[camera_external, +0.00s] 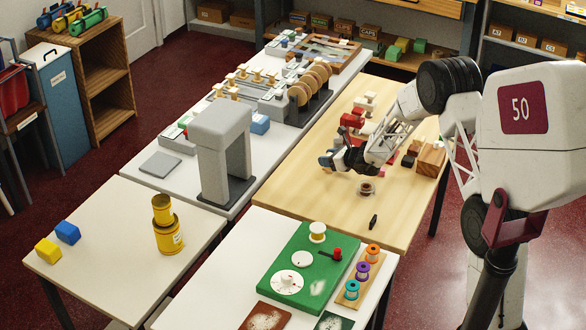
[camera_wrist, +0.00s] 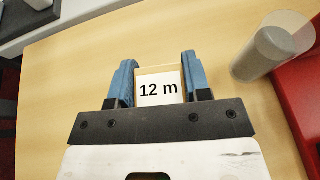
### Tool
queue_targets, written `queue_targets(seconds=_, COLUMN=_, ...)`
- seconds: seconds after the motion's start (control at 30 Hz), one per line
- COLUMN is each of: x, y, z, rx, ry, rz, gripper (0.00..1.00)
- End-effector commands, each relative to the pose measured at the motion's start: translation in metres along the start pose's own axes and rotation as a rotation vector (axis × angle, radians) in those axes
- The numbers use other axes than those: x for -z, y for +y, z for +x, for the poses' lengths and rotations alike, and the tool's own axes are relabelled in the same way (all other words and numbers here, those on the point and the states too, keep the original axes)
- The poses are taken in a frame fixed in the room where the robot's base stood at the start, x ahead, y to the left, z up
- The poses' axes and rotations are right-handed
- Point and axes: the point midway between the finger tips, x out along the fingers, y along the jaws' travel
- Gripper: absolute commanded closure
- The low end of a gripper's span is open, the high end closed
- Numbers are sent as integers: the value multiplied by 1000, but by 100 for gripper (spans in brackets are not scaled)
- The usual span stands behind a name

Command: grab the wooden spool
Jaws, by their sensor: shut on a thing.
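My gripper (camera_wrist: 160,82) is shut on a pale, wood-coloured thing (camera_wrist: 158,70) with a white label reading "12 m". Its blue fingers press on both sides of it. Only its label face and pale edges show, so I cannot tell whether it is a spool. In the external view my gripper (camera_external: 328,163) is over the wooden table, and what it holds is hard to make out. A pale spool (camera_external: 317,232) stands on the green board. A small brown round thing (camera_external: 366,188) is on the wooden table near my gripper.
A grey cylinder (camera_wrist: 270,50) and a red thing (camera_wrist: 303,100) are at the right in the wrist view. Wooden blocks (camera_external: 431,157) are right of my arm. A grey arch (camera_external: 218,150) stands left. Orange, purple and teal spools (camera_external: 362,271) stand in front. The wooden table's front is mostly clear.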

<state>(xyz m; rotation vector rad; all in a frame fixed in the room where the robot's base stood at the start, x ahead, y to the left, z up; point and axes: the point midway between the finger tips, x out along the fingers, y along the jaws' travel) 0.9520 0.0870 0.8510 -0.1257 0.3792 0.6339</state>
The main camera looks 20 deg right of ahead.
Motion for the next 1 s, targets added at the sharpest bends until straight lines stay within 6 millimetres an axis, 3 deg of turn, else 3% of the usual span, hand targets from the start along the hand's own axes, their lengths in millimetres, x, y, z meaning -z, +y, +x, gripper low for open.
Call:
queue_targets(seconds=0.33, x=-30, y=0, z=-12, rx=1, ry=-2, rz=-2, gripper=79)
queue_targets(seconds=1.0, x=-6, y=51, z=-94, rx=0, ry=0, rz=0, gripper=79)
